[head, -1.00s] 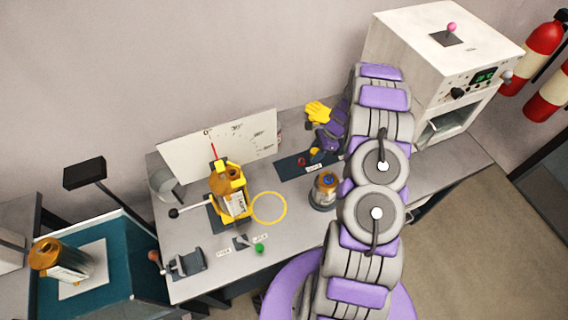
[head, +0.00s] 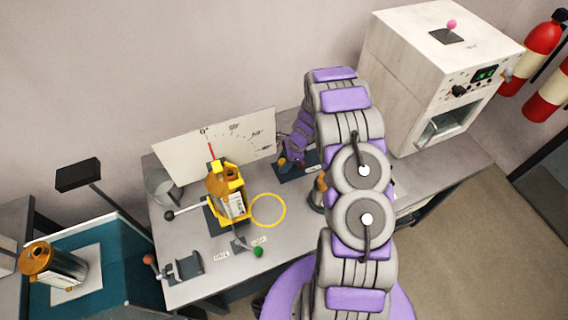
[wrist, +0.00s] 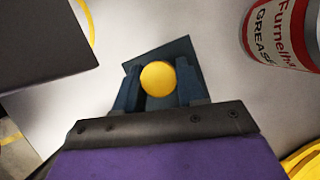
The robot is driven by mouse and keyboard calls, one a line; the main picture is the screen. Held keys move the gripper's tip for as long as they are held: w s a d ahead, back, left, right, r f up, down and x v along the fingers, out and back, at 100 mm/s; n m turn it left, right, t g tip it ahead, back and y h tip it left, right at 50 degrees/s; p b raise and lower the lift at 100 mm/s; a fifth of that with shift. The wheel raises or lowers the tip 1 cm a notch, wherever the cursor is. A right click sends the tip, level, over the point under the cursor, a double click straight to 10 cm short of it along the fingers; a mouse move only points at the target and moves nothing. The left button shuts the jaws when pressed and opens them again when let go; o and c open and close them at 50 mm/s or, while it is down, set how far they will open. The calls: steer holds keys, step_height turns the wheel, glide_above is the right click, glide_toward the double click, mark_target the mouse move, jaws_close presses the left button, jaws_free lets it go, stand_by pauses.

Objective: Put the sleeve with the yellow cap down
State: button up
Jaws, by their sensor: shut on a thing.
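The yellow cap (wrist: 157,78) shows as a round disc in the wrist view, between the blue fingers of my gripper (wrist: 158,90). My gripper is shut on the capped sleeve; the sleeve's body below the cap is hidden. A dark square plate (wrist: 185,50) lies behind and under the fingers in that view. Whether the sleeve touches it, I cannot tell. In the head view my gripper (head: 284,163) is low beside the dark mat (head: 298,178) on the bench, partly covered by my arm.
A red and white grease can (wrist: 282,35) stands right of my gripper in the wrist view. In the head view, a yellow fixture (head: 245,212) holds an orange-topped tube (head: 230,200), with a yellow ring (head: 284,211) beside it. A white machine (head: 400,80) stands right.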

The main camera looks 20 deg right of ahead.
steer(key=o, duration=1.2)
steer(key=p+v, duration=0.2)
steer(key=v, duration=1)
steer(key=shift+s, duration=0.1)
